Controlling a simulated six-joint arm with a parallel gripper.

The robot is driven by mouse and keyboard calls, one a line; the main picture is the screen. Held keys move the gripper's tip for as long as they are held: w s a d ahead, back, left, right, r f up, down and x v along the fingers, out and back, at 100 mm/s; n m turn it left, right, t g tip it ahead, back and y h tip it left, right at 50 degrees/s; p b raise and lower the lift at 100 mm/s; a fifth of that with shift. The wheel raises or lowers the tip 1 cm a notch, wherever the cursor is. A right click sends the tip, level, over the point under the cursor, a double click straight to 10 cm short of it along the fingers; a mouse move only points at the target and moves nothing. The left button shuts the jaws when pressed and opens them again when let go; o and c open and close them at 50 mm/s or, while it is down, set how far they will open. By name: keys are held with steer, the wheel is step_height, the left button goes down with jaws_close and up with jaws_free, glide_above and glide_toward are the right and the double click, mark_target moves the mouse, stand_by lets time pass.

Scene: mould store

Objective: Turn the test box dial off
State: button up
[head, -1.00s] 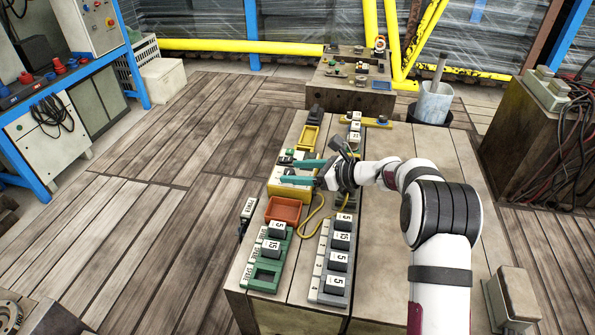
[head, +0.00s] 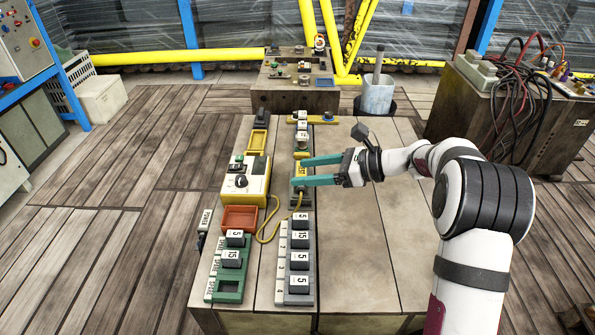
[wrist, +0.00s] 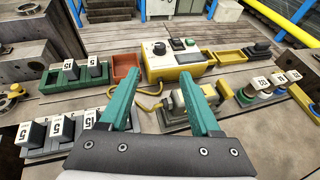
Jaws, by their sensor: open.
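The test box (head: 247,181) is a yellow case with a pale top, on the left part of the table. Its black dial (head: 241,181) sits on the top face; the dial also shows in the wrist view (wrist: 159,48), beyond my fingertips. Its pointer setting is too small to read. A yellow lead runs from the box to a yellow-ended fixture (head: 300,172) beside it. My gripper (head: 303,172) has two teal fingers, open with nothing between them. It is right of the test box, over the fixture, apart from the dial.
An orange tray (head: 240,218) sits in front of the box and a yellow tray (head: 257,141) behind it. A green rack (head: 228,286) and a grey rack (head: 283,275) hold numbered blocks. The table's right half is mostly clear.

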steer(key=n+h, duration=1.1)
steer(key=n, duration=1.4)
glide_toward(241, 178)
steer(key=x, duration=0.6)
steer(key=shift+w+a+f, duration=0.1)
steer(key=shift+w+f, duration=0.05)
steer(key=shift+f, duration=0.15)
steer(key=shift+w+f, duration=0.25)
steer(key=shift+f, duration=0.35)
jaws_close()
